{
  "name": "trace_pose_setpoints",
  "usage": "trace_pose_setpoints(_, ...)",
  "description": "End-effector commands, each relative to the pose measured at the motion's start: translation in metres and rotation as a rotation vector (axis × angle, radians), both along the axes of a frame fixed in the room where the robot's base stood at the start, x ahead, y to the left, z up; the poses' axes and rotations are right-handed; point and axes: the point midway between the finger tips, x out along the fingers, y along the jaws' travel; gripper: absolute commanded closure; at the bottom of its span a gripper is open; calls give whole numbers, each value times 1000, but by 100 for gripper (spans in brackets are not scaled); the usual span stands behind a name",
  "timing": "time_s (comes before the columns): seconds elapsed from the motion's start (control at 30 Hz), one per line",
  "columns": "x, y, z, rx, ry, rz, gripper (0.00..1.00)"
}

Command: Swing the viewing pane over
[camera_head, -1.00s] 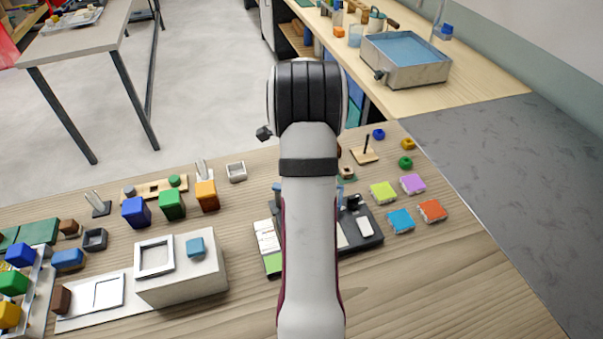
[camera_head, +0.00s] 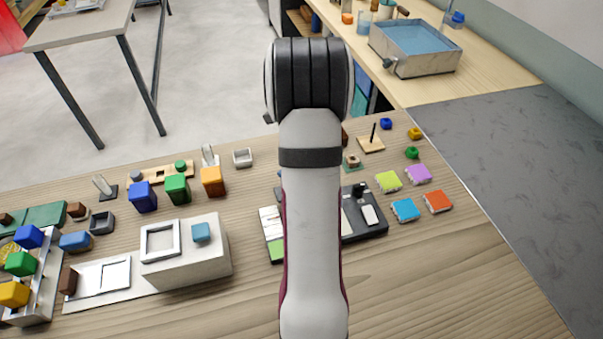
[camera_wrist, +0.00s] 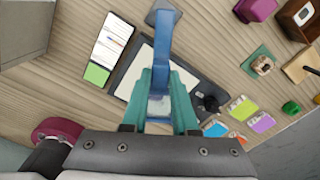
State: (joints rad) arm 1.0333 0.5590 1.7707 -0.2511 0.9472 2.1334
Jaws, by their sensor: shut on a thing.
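In the wrist view, the teal fingers of my gripper (camera_wrist: 161,78) are closed around a slim blue piece (camera_wrist: 162,45). It runs up the picture from between the fingers to a wider grey-blue end at the top edge. It appears to be part of the viewing pane; I cannot tell its full shape. Behind it is a dark flat base (camera_wrist: 205,88) with a white panel (camera_wrist: 140,68) and a black knob (camera_wrist: 208,102). The base also shows in the head view (camera_head: 377,226), partly behind my arm. My arm hides the gripper in the head view.
A white and green card (camera_head: 270,235) lies left of the base. Several coloured tiles, including a blue one (camera_head: 405,209), lie to its right. A pale block (camera_head: 190,262) with a square frame (camera_head: 160,241) stands at left. Bare wood (camera_head: 430,285) lies in front.

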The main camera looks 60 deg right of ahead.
Motion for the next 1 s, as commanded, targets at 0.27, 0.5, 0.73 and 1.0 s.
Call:
trace_pose_setpoints(0.27, 0, 0, 1, -1, -1, -5, 100)
trace_pose_setpoints(0.5, 0, 0, 1, -1, -1, -4, 53)
trace_pose_setpoints(0.73, 0, 0, 0, 0, -1, -3, 43)
trace_pose_setpoints(1.0, 1, -1, 21, -4, -3, -3, 43)
